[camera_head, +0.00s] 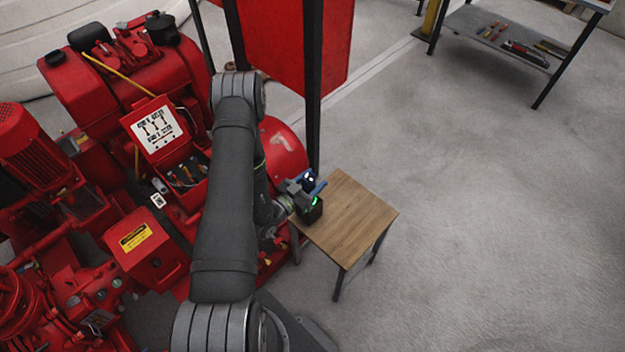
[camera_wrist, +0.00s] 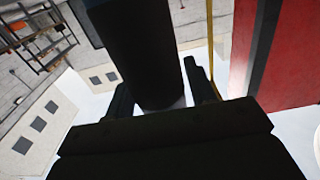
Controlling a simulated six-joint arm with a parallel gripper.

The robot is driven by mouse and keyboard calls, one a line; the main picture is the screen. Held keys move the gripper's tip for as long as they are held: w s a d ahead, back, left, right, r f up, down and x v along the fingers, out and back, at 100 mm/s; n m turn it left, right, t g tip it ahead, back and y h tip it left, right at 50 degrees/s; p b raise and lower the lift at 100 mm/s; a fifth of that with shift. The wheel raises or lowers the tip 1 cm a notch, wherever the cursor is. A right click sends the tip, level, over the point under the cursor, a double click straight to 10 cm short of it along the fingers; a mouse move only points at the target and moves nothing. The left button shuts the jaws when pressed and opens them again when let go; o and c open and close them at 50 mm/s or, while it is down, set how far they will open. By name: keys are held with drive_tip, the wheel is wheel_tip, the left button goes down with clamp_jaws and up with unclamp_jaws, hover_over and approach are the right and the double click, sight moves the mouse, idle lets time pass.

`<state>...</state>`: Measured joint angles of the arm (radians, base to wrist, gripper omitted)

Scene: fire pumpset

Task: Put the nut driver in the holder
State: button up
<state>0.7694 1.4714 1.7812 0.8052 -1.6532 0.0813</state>
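My gripper (camera_head: 306,189) is over the left part of the small wooden table. A blue handle, which looks like the nut driver (camera_head: 319,187), is at its fingers. In the wrist view, a thick dark cylinder, likely the same nut driver (camera_wrist: 137,50), stands between the two fingers (camera_wrist: 162,97) and appears gripped. Its far end is out of frame. I cannot make out the holder for certain. An open red box (camera_head: 185,172) on the red machine has several tools in it and a white label inside its raised lid.
The wooden table (camera_head: 350,222) has a bare top to the right of my gripper. The red pump machine (camera_head: 95,150) fills the left. A red panel on dark posts (camera_head: 283,50) stands behind my arm. A grey bench (camera_head: 485,45) with several tools is at the back right.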

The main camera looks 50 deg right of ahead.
drive_tip(key=shift+o, duration=0.7)
drive_tip(key=shift+r, duration=0.1)
drive_tip(key=shift+r, duration=0.15)
drive_tip(key=a, duration=1.2)
